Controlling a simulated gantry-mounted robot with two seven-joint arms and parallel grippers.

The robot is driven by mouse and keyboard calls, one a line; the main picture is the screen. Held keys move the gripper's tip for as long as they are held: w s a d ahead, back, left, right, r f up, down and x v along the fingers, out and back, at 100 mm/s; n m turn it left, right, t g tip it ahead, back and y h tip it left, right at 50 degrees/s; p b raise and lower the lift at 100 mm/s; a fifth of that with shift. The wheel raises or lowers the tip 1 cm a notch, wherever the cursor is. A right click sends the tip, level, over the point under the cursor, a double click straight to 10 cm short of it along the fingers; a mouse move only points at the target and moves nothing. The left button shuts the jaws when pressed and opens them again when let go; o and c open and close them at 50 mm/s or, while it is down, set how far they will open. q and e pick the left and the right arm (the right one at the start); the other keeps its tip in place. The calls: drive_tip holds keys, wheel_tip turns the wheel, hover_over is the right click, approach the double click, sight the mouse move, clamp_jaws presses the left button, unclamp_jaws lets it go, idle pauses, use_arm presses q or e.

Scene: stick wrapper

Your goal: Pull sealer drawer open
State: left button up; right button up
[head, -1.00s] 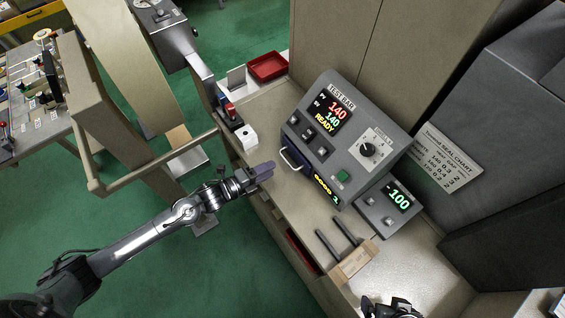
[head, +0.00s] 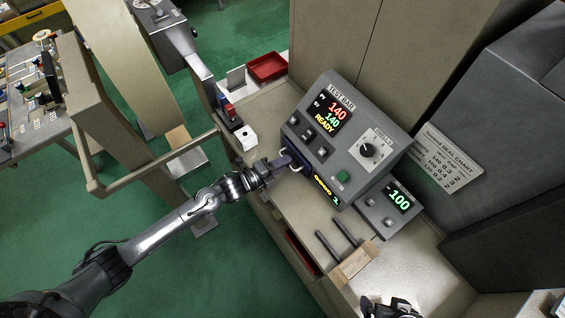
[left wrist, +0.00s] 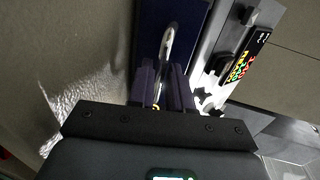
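The grey sealer (head: 345,140) stands on the bench with lit displays. Its dark blue drawer front (left wrist: 170,20) has a bright metal handle (left wrist: 167,45). The handle shows in the head view (head: 296,169), partly covered. The drawer looks pushed in. My left gripper (head: 282,163) is at the handle. In the left wrist view its dark fingers (left wrist: 162,88) stand either side of the handle, with a narrow space between them; whether they press on it is unclear. My right gripper (head: 390,308) shows only partly at the bottom edge of the head view, its fingers unclear.
A small control box (head: 388,205) sits right of the sealer. Two dark rods and a cardboard piece (head: 355,262) lie on the bench in front. A red tray (head: 268,67) and a white block (head: 244,137) are behind left. Open floor lies left of the bench.

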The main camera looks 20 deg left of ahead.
use_arm(q)
clamp_jaws()
idle(1.1)
